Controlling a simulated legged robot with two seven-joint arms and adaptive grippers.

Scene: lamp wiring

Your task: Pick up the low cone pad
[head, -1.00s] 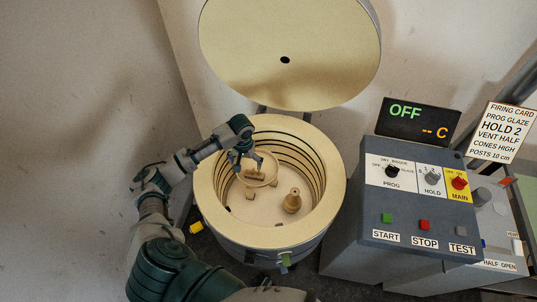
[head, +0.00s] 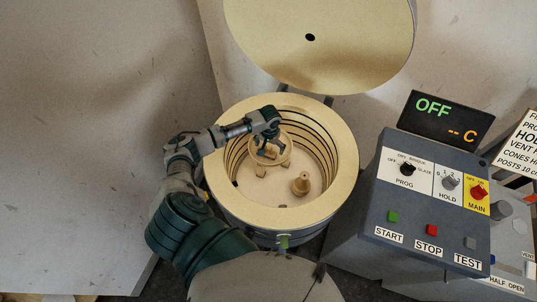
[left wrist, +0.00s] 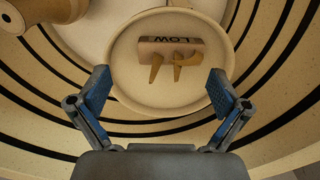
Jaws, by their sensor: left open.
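The low cone pad (left wrist: 172,51) is a small tan block marked LOW with pointed cones standing out of it. In the left wrist view it lies on a round pale shelf (left wrist: 130,85), ahead of and between my fingers. My left gripper (left wrist: 158,78) is open and empty, one finger to each side of the pad, with no contact seen. In the head view my left gripper (head: 268,150) is inside the kiln mouth, over the shelf (head: 286,158), and hides the pad. My right gripper is in neither view.
The round kiln (head: 232,190) has a raised rim and grooved walls around my gripper. A tan stepped post (head: 301,183) stands on the kiln floor right of the shelf. The lid (head: 320,50) is open behind. The control box (head: 430,215) stands at right, its display reading OFF.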

